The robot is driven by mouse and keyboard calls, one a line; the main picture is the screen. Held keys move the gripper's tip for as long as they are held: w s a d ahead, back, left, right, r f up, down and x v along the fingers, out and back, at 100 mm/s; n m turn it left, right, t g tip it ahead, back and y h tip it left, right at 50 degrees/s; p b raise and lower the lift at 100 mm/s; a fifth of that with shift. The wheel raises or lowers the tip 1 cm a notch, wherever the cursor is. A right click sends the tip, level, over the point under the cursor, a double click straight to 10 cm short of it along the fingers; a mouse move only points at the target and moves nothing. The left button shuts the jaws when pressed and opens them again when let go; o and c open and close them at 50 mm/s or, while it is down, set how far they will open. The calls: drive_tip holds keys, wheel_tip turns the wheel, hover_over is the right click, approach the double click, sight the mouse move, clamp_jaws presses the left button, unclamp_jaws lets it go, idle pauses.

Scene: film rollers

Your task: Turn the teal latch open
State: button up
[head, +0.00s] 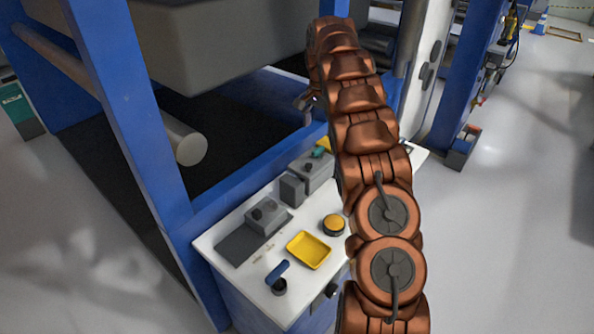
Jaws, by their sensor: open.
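The teal latch (319,152) is a small teal piece on top of a grey box (313,170) towards the back of the white-topped bench. It is partly overlapped at the right by my copper arm, so its exact turn is hard to tell. My gripper (304,101) shows only as a small part poking out left of my arm, above and beyond the latch in the picture. It is apart from the latch, and its fingers are too small to make out well. I see nothing held in it.
The bench (226,226) also holds a yellow tray (309,250), a yellow round button (334,224), a grey box with a knob (265,213) and a blue-handled item (278,272). A blue machine frame (130,110) with a roller (185,143) stands at the left. Open floor lies to the right.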

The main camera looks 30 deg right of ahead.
drive_tip(key=s+a+r+n+b, duration=0.1)
drive_tip(key=s+a+r+n, duration=0.1)
drive_tip(key=s+a, duration=0.7)
drive_tip(key=s+a+r+n+g+b, duration=0.1)
drive_tip(key=s+a+r+n, duration=0.2)
drive_tip(key=s+a, duration=0.7)
drive_tip(key=shift+s+a+r+n, duration=0.3)
drive_tip(key=shift+s+n, duration=0.15)
drive_tip(key=shift+n, duration=0.35)
idle(0.6)
